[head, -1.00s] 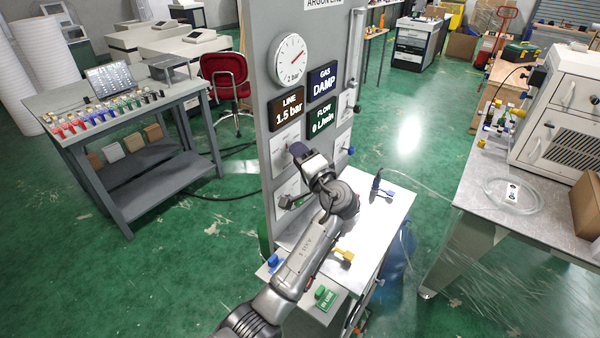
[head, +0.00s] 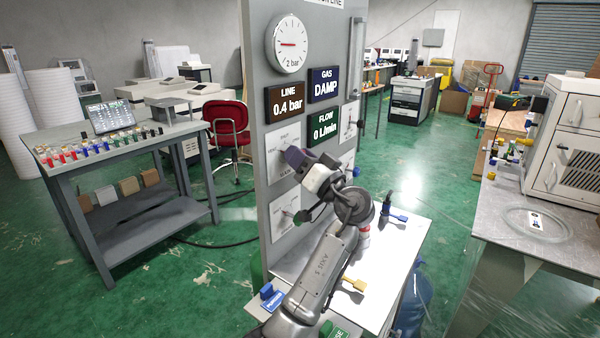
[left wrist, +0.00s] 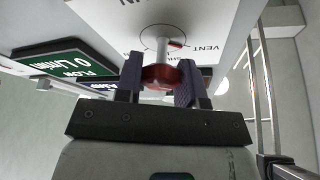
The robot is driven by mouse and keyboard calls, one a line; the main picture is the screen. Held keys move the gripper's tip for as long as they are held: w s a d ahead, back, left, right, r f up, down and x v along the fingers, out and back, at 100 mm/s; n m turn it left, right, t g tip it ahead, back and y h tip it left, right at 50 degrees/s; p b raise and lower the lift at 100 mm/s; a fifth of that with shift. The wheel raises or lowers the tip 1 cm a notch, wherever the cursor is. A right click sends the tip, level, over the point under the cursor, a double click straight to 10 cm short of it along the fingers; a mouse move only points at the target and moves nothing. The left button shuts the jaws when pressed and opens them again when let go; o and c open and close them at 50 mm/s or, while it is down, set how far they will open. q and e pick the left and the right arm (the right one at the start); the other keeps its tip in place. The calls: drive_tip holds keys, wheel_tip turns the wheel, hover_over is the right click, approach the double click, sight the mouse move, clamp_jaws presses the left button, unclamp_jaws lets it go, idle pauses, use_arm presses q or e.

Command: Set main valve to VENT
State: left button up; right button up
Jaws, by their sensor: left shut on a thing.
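The main valve's red handle (left wrist: 162,76) sits between the two fingers of my left gripper (left wrist: 160,68), which is shut on it. The valve's white plate (left wrist: 110,22) carries a round dial; a red mark (left wrist: 176,44) on it points toward the word VENT. In the head view my left gripper (head: 291,158) is at the upper left valve plate (head: 283,147) of the grey panel and hides the handle. The round gauge (head: 288,43) has its needle pointing left. The LINE display (head: 288,103) reads 0.4 bar. My right gripper is not in view.
The GAS display (head: 324,85) reads DAMP and the FLOW display (head: 325,125) reads 0 L/min. Another valve plate (head: 283,222) is below my gripper.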

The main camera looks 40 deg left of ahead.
use_arm(q)
drive_tip(key=shift+n+b, duration=0.5)
drive_tip(key=shift+n, duration=0.1)
drive_tip(key=o, duration=0.9)
drive_tip(key=shift+d, duration=0.1)
drive_tip(key=shift+p+v, duration=0.9)
drive_tip(key=shift+v, duration=5.9)
drive_tip(key=shift+w+f, duration=0.15)
drive_tip(key=shift+f, duration=0.05)
